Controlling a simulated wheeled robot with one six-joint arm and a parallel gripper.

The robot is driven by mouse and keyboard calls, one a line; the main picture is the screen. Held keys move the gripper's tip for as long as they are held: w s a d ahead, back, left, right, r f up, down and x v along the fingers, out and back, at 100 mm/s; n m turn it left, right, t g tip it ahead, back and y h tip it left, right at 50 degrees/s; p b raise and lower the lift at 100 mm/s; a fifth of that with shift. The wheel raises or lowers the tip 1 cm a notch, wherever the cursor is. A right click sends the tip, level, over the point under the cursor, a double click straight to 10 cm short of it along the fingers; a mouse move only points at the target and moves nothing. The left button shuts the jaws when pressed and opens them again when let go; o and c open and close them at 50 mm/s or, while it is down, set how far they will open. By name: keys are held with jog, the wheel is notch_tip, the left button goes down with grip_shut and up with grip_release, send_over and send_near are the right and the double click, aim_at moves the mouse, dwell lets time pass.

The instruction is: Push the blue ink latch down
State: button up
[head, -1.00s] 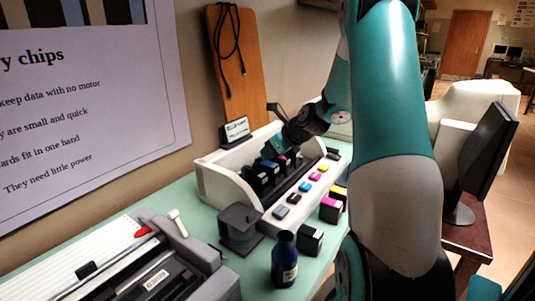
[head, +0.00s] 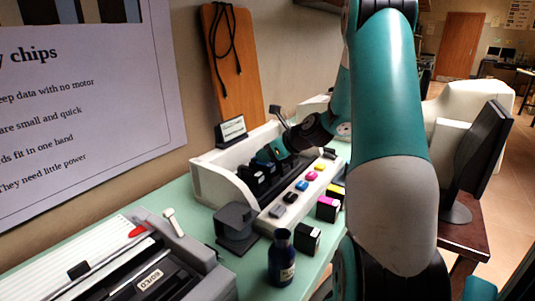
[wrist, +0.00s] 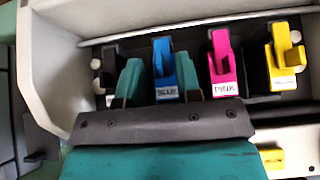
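The blue ink latch (wrist: 164,68) stands upright in the printer's cartridge row in the wrist view, with a white label at its foot. The teal fingers of my gripper (wrist: 159,80) are apart, one on each side of the blue latch; the right finger looks very close to it. I cannot tell whether they touch. The pink latch (wrist: 222,62) and yellow latch (wrist: 285,55) stand to the right. A black part at the left is partly hidden by the left finger. In the head view, my gripper (head: 270,153) reaches into the white printer (head: 205,180), and the blue latch is hidden.
Coloured blocks, including a blue one (head: 302,186), line the printer's front ledge. An ink bottle (head: 281,258), a black cartridge (head: 307,238) and a dark grey stand (head: 236,224) are in front. The printer's white side wall (wrist: 45,65) is left of my gripper.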

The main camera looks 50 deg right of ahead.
jog(key=p+v, duration=0.1)
jog(key=v, duration=1.6)
jog(key=shift+s+p, duration=0.25)
jog(key=shift+p, duration=0.15)
